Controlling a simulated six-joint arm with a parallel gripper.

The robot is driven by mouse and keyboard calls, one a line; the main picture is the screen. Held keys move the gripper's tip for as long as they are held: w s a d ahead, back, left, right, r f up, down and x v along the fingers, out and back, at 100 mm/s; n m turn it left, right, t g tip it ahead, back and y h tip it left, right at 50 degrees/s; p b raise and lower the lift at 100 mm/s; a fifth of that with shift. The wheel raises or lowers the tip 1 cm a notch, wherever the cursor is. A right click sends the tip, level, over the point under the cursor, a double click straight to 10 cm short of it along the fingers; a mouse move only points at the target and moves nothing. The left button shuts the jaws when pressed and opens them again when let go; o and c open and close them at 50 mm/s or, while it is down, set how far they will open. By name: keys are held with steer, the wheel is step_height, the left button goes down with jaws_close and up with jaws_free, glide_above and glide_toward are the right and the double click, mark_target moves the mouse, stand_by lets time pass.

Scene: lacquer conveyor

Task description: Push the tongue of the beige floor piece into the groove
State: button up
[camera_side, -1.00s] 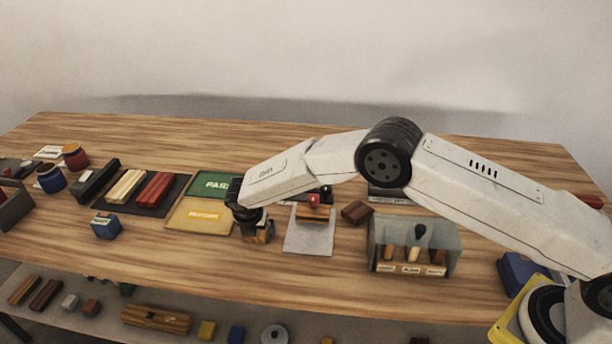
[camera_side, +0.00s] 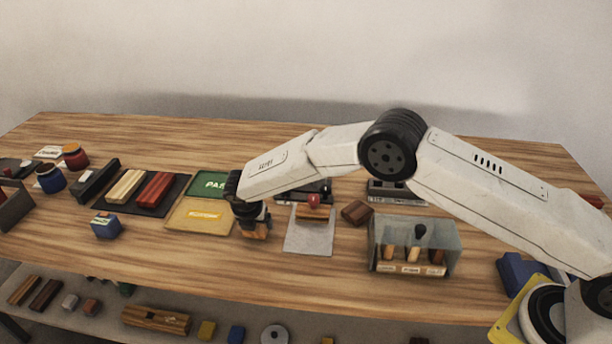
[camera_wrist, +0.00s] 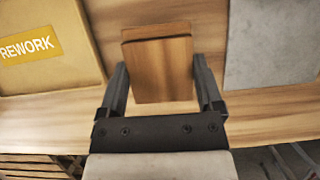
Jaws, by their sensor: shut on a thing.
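My gripper (camera_wrist: 160,72) is shut on a tan-brown wooden block (camera_wrist: 165,68), with one finger on each side. The block has a darker strip along its far edge. In the side view the block (camera_side: 257,231) shows under my gripper, just right of the yellow REWORK tray (camera_side: 190,225); I cannot tell whether it touches the table. A beige bar (camera_side: 125,186) lies beside a red bar (camera_side: 155,189) on a black mat at the left. I cannot clearly make out a tongue or a groove.
A grey plate (camera_side: 309,242) with a brown block and red knob on it lies right of my gripper. A loose brown block (camera_side: 356,212) and a clear-walled bin (camera_side: 415,247) stand further right. The green PASS tray (camera_side: 207,183) is behind. The table in front is clear.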

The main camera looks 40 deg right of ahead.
steer(key=shift+r, duration=0.7)
steer(key=shift+s+r, duration=0.2)
steer(key=shift+r, duration=0.05)
steer(key=s+d+r, duration=0.1)
steer(key=s+r, duration=0.3)
steer(key=r, duration=0.1)
step_height(320, 180, up, 4)
glide_above(307, 252)
steer(key=s+a, duration=0.1)
steer(key=a, duration=0.2)
steer(key=shift+s+r, duration=0.15)
steer(key=shift+s, duration=0.05)
steer(key=f, duration=0.4)
steer(key=d+f, duration=0.1)
steer(key=f, duration=0.3)
steer(key=d+f, duration=0.1)
steer(key=f, duration=0.3)
steer(key=shift+w+f, duration=0.2)
steer(key=shift+f, duration=0.15)
